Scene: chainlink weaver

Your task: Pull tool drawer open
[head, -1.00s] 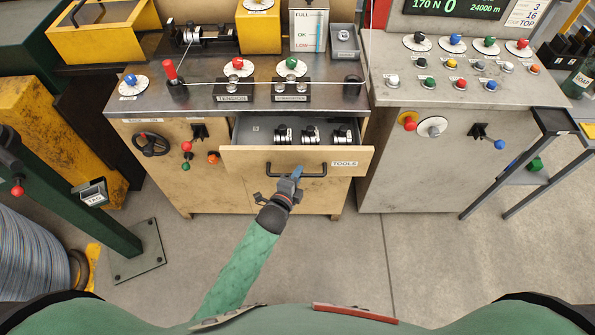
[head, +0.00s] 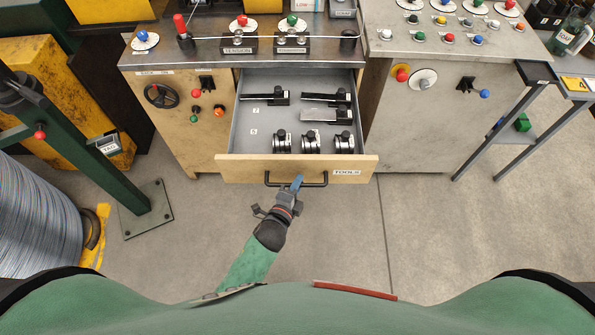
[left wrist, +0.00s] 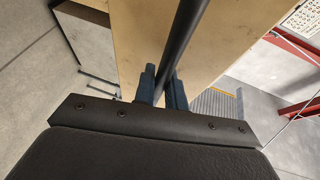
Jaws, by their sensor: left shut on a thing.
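The tool drawer (head: 230,168) stands well out from the wooden cabinet, with a wide stretch of its grey inside showing in the head view. Its front carries a TOOLS label and a dark bar handle (head: 316,184). My left gripper (head: 297,184) is shut on the handle near its middle. In the left wrist view the dark handle bar (left wrist: 187,55) runs between the two blue fingers (left wrist: 162,88), in front of the wooden drawer face. Several black and silver tools (head: 312,143) lie in the drawer. My right gripper is in neither view.
A knob panel (head: 160,95) is on the cabinet left of the drawer. A grey cabinet (head: 415,130) stands to the right, then a small side table (head: 538,76). A green post (head: 75,140) and a wire spool (head: 35,225) stand at left. The floor before the drawer is clear.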

